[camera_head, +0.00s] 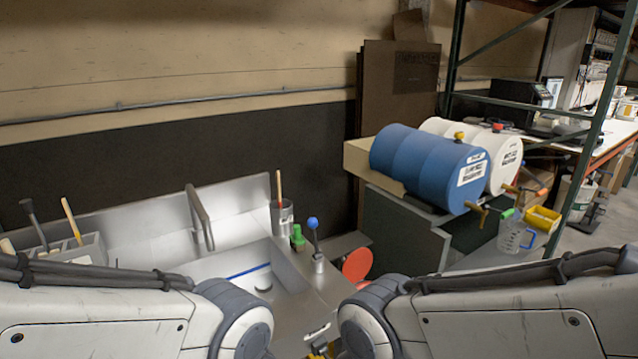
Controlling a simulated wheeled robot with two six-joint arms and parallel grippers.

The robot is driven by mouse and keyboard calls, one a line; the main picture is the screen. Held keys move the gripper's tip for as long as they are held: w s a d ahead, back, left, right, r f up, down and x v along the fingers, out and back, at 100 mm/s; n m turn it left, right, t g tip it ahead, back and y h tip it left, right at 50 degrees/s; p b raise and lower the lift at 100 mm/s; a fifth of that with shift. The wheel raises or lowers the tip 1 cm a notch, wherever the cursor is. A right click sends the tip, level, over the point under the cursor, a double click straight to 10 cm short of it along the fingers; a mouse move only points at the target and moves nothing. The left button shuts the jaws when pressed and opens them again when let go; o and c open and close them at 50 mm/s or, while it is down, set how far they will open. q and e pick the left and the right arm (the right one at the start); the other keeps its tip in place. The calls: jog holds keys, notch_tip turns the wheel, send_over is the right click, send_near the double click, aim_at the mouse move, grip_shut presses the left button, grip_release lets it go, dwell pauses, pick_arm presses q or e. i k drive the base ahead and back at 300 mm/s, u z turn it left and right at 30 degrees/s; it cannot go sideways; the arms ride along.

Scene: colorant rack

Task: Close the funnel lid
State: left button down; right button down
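A round red-orange disc (357,265) stands tilted up beside the right end of the steel sink unit; it looks like the raised funnel lid. The funnel under it is not clearly visible, as my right arm covers the area below. My left and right arms fill the lower left and lower right of the head view. Both grippers are below the picture edge or hidden behind the arms, so their fingers do not show. A small yellow and black part at the bottom centre is too cut off to identify.
The steel sink (240,262) has a tap (200,218), a blue-knobbed lever (315,240) and a green bottle (298,238). At right, a blue drum (425,165) and a white drum (508,158) lie on a stand, with a clear jug (512,237) below their taps.

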aim_at(359, 262)
jog(key=z, duration=0.85)
jog(key=k, duration=1.2)
jog(key=z, duration=0.8)
jog(key=i, duration=2.7)
jog(key=u, duration=1.7)
jog(key=i, duration=1)
jog(key=u, duration=0.95)
